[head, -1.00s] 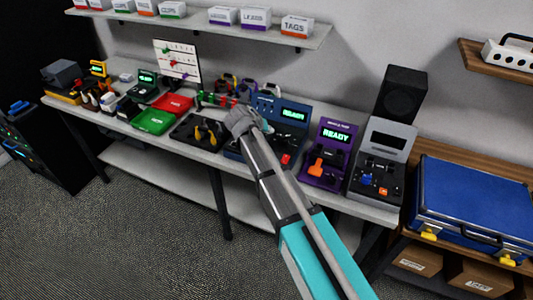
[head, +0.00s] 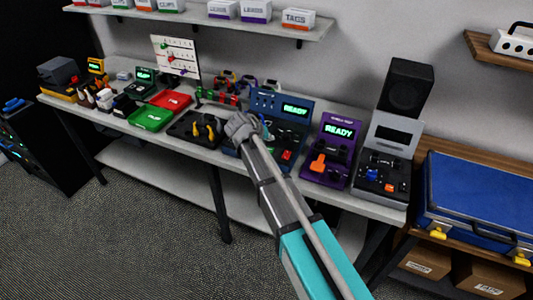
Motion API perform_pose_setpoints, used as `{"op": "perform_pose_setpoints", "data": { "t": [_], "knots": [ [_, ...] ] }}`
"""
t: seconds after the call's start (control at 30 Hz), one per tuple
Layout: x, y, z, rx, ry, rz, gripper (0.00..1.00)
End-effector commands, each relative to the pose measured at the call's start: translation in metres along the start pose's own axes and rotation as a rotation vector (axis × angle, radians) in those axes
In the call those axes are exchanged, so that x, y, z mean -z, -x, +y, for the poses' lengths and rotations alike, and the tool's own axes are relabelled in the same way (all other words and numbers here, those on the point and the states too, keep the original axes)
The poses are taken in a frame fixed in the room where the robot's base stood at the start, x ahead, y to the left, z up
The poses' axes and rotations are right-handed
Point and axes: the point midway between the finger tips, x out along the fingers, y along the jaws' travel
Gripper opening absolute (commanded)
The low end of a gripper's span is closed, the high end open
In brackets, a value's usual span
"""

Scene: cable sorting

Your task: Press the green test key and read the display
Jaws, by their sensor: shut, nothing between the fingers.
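The blue tester (head: 264,99) stands on the bench behind my gripper, and its display (head: 295,111) reads READY in green. A red key (head: 287,155) shows at its front right. I cannot make out a green key; my gripper and wrist cover the tester's left and middle front. The purple tester (head: 325,168) to the right has a display (head: 341,132) that also reads READY. My gripper (head: 238,124) is over the left part of the blue tester, shut and empty. Its fingertips are hard to make out, and I cannot tell whether they touch anything.
A dark tray with yellow-handled tools (head: 207,130), a green tray (head: 150,118) and a red tray (head: 171,100) lie left of my gripper. A grey tester (head: 384,170) and black speaker (head: 405,85) stand right. A shelf (head: 200,19) with boxes hangs above.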

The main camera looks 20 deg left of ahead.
Motion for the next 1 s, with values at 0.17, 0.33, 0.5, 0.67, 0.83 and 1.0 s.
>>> {"op": "perform_pose_setpoints", "data": {
  "t": [0.17, 0.33, 0.5, 0.67, 0.83, 1.0],
  "knots": [
    [-0.009, -0.012, -0.009, 0.000, 0.000, 0.000, 0.00],
    [-0.012, -0.017, -0.012, 0.000, 0.000, 0.000, 0.00],
    [-0.013, -0.019, -0.013, 0.000, 0.000, 0.000, 0.00],
    [-0.013, -0.019, -0.013, 0.000, -0.001, 0.000, 0.00],
    [-0.013, -0.019, -0.013, 0.000, -0.001, 0.000, 0.00],
    [-0.013, -0.019, -0.013, -0.001, -0.001, 0.000, 0.00]
  ]
}}
